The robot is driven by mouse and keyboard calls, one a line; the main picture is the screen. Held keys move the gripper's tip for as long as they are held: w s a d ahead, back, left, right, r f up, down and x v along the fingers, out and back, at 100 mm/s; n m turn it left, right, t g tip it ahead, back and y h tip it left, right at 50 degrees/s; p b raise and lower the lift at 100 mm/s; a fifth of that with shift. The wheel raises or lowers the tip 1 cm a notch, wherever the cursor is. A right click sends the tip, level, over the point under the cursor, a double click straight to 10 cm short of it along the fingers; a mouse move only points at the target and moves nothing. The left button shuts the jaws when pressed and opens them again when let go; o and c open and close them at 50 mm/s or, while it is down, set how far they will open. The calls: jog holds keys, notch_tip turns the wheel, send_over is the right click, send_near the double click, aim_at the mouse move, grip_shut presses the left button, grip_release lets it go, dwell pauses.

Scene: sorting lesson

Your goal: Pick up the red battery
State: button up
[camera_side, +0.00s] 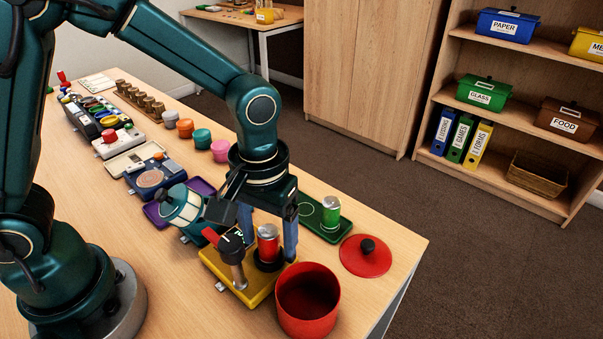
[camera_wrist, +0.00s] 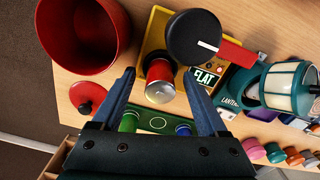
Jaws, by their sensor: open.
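The red battery (camera_side: 268,243) stands upright in a dark round holder on a yellow tester box (camera_side: 249,289). In the wrist view the battery (camera_wrist: 159,80) shows its silver top between the fingers. My gripper (camera_wrist: 163,88) is open and points down, with one finger on each side of the battery. In the side view my gripper (camera_side: 270,235) has its blue fingers to the left and right of the battery. I cannot tell whether either finger touches it.
A lever with a red handle (camera_side: 230,245) stands close left of the battery. An open red bin (camera_side: 308,302) stands in front, its lid (camera_side: 365,256) lying to the right. A green battery (camera_side: 331,211) stands on a green tray (camera_side: 312,217) behind. A teal lantern (camera_side: 182,208) is to the left.

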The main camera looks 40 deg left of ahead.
aim_at(268, 231)
jog(key=shift+c, duration=0.3)
grip_shut()
jog(key=shift+r, duration=0.1)
jog(key=shift+r, duration=0.4)
notch_tip(268, 231, up, 4)
jog(key=shift+f, duration=0.2)
jog(key=a+r, duration=0.6)
jog(key=a, duration=0.5)
jog(key=shift+s+a+r, duration=0.25)
jog(key=shift+s+a, duration=0.05)
jog(key=shift+a, duration=0.05)
